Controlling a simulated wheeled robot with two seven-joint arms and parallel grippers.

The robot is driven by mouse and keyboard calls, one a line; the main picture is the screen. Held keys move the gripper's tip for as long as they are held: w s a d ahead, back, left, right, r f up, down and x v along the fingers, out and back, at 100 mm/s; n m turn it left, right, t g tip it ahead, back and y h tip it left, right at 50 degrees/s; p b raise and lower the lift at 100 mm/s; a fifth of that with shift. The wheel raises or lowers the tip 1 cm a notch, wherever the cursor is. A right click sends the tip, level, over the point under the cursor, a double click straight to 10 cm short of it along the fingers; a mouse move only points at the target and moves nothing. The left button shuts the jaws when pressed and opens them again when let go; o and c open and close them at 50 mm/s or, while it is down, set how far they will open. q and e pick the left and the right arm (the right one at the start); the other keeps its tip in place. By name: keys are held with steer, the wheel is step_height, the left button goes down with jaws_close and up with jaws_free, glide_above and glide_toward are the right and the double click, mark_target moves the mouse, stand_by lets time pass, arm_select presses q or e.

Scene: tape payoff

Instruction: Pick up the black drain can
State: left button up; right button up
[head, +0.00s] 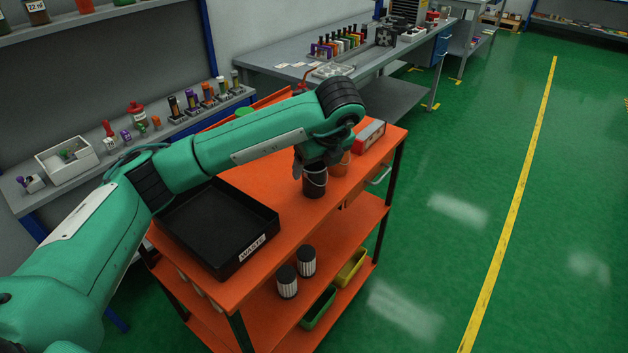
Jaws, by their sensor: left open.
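The black drain can (314,184) stands upright on the orange cart's top, near its right edge. It has a thin wire handle. My left arm reaches over the cart from the left, and my left gripper (311,168) points down at the can's rim. The gripper is open. Its dark fingers overlap the top of the can, and I cannot tell whether they touch it. The can's rim is partly hidden by the gripper. My right gripper is not in view.
A black WASTE tray (262,243) fills the cart's near left. The cart top (275,265) is bare between tray and can. Shelves with bottles line the left.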

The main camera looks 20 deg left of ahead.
arm_select(q)
steer(key=shift+w+a+f, duration=0.1)
steer(key=shift+a+f, duration=0.05)
steer(key=shift+f, duration=0.25)
steer(key=shift+w+f, duration=0.2)
steer(key=shift+f, duration=0.15)
steer(key=shift+w+p+x, duration=0.1)
steer(key=shift+p+x, duration=0.2)
steer(key=shift+x, duration=0.8)
steer(key=shift+w+p+x, duration=0.15)
steer(key=shift+p+x, duration=0.1)
steer(key=shift+x, duration=0.8)
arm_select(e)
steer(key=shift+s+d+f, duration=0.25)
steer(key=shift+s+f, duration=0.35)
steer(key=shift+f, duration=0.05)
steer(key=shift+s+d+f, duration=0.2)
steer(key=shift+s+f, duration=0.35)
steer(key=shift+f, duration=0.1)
arm_select(q)
steer(key=c, duration=1.1)
